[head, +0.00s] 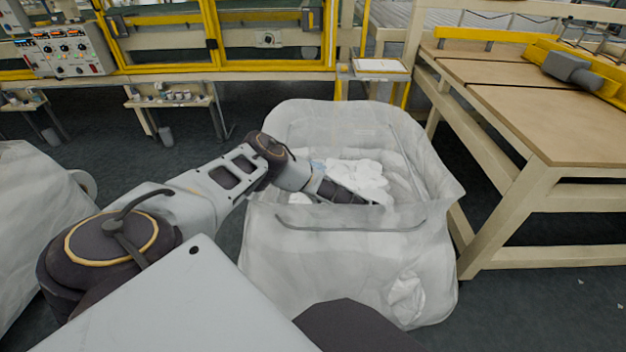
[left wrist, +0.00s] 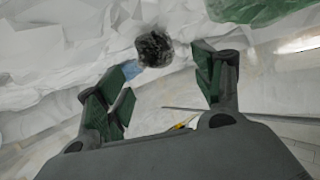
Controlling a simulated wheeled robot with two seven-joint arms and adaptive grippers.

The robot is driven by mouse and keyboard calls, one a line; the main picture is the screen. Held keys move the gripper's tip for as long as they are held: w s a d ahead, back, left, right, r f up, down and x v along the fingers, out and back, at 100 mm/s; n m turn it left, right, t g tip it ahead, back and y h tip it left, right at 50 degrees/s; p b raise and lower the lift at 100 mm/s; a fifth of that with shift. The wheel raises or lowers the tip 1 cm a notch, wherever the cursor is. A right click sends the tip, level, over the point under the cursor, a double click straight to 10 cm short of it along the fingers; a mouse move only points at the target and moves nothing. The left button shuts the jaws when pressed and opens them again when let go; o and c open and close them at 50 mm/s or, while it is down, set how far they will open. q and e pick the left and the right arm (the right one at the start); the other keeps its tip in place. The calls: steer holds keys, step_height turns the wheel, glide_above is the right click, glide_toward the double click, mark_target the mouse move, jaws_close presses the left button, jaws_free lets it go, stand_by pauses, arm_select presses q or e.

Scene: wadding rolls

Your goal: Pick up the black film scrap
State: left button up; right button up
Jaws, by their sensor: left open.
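The black film scrap (left wrist: 154,48) is a small dark crumpled lump in the left wrist view, lying on white crumpled material. I cannot make it out in the head view. My left gripper (left wrist: 166,88) is open and empty, with the scrap just beyond and between its fingertips. In the head view my left arm reaches into a large clear plastic bag, and the left gripper (head: 350,192) is down inside it, partly hidden by the film. My right gripper is not in view.
The clear bag (head: 345,255) holds white crumpled pieces (head: 358,174). A small blue piece (left wrist: 132,69) and a green piece (left wrist: 250,8) lie near the scrap. A wooden-topped table (head: 545,110) stands at right, a control box (head: 70,50) at back left.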

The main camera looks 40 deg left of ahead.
arm_select(q)
steer(key=shift+w+a+f, duration=0.1)
steer(key=shift+a+f, duration=0.15)
steer(key=shift+a, duration=0.15)
steer(key=shift+a+f+b, duration=0.15)
steer(key=shift+a+b, duration=0.2)
steer(key=shift+b, duration=0.05)
steer(key=shift+b+x, duration=0.55)
steer(key=shift+x, duration=1)
steer(key=shift+w+a, duration=0.2)
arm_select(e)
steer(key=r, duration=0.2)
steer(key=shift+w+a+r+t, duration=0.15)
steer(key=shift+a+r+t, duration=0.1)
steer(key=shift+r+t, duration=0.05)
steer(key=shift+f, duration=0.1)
arm_select(q)
steer(key=shift+c, duration=0.4)
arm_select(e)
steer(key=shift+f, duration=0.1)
